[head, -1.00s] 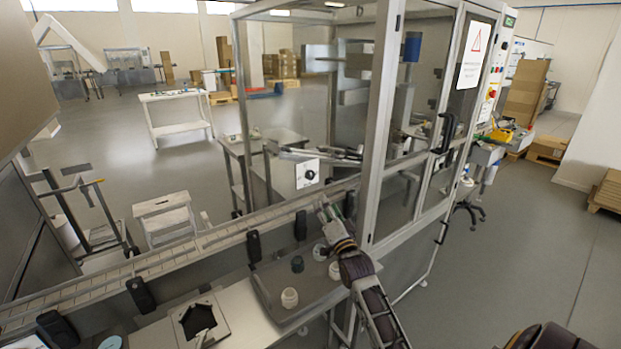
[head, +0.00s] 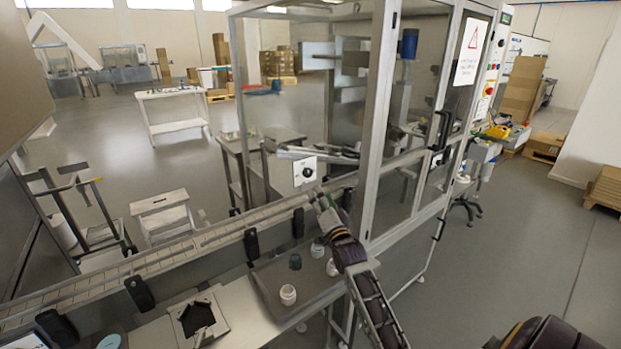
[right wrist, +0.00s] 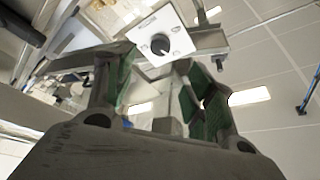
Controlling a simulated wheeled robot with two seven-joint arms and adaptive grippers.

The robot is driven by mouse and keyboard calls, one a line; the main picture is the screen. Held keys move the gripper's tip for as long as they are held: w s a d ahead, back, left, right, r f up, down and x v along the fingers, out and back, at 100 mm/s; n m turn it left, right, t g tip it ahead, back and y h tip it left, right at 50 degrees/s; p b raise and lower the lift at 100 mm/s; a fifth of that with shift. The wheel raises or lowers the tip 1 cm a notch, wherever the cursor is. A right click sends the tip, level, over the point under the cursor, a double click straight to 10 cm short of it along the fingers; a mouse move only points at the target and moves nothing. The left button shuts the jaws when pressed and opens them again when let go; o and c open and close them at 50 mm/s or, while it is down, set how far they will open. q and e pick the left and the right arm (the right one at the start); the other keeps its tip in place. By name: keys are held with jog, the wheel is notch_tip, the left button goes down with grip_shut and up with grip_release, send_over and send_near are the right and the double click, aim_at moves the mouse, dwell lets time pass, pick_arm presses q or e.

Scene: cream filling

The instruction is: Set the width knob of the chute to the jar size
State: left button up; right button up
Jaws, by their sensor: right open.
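The width knob (head: 307,172) is a small black dial on a white square plate (head: 299,180), beyond the conveyor and beside the glass cabinet. In the right wrist view the black knob (right wrist: 160,44) shows ahead, between and a little above my fingertips, with a gap to it. My right gripper (head: 322,201) is by the conveyor rail, below and right of the knob in the head view. In the right wrist view its two green-padded fingers (right wrist: 155,88) are apart with nothing between them. A white jar (head: 288,294) stands on the tray below the conveyor. My left gripper is not in view.
The conveyor rail (head: 190,248) carries black clamps.

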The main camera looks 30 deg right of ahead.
aim_at(309, 174)
jog(key=shift+p+x, duration=0.5)
jog(key=shift+x, duration=4.9)
jog(key=shift+r, duration=0.1)
jog(key=shift+c, duration=0.3)
jog(key=c, duration=1)
